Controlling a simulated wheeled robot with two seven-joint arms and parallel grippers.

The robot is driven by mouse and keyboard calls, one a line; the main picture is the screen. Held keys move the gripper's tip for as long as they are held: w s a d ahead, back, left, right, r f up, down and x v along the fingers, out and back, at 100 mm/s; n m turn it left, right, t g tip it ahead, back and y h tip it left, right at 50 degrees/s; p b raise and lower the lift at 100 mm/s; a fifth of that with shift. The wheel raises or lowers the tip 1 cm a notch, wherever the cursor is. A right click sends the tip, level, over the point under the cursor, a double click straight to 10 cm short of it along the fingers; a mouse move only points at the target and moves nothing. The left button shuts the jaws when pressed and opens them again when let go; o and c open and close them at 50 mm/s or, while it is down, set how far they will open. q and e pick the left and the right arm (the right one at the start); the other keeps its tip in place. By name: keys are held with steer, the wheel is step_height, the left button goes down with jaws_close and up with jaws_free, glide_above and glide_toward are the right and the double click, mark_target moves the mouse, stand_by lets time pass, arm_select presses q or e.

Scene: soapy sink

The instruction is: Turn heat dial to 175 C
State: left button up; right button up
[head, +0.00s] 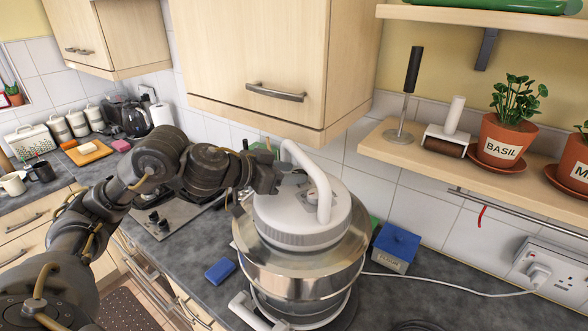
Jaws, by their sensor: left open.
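A white-lidded appliance (300,226) with a curved white handle sits in or over a shiny steel bowl (300,272) on the dark worktop. No heat dial with a readable scale can be made out; the far part of the lid top is partly hidden by my gripper. My left gripper (279,178) is at the upper left of the lid, beside the handle, with its jaws open. Whether it touches the lid cannot be told. My right gripper is not in view.
A blue sponge (220,271) lies left of the bowl, and a blue box (396,246) stands right of it. A white cord (450,285) runs to the wall socket (548,272). A shelf (440,160) holding potted plants (507,135) and a cupboard (262,60) overhang the worktop.

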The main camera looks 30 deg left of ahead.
arm_select(q)
steer(key=shift+x, duration=0.95)
steer(key=shift+s+a, duration=0.1)
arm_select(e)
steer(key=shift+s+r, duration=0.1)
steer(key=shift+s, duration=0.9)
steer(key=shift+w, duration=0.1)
arm_select(q)
steer(key=c, duration=0.7)
steer(key=shift+a+f+m+g+h, duration=0.2)
steer(key=shift+m+g+h, duration=0.1)
steer(key=shift+m+h, duration=0.15)
steer(key=m+g+h, duration=0.3)
steer(key=m, duration=0.1)
steer(key=shift+r, duration=0.15)
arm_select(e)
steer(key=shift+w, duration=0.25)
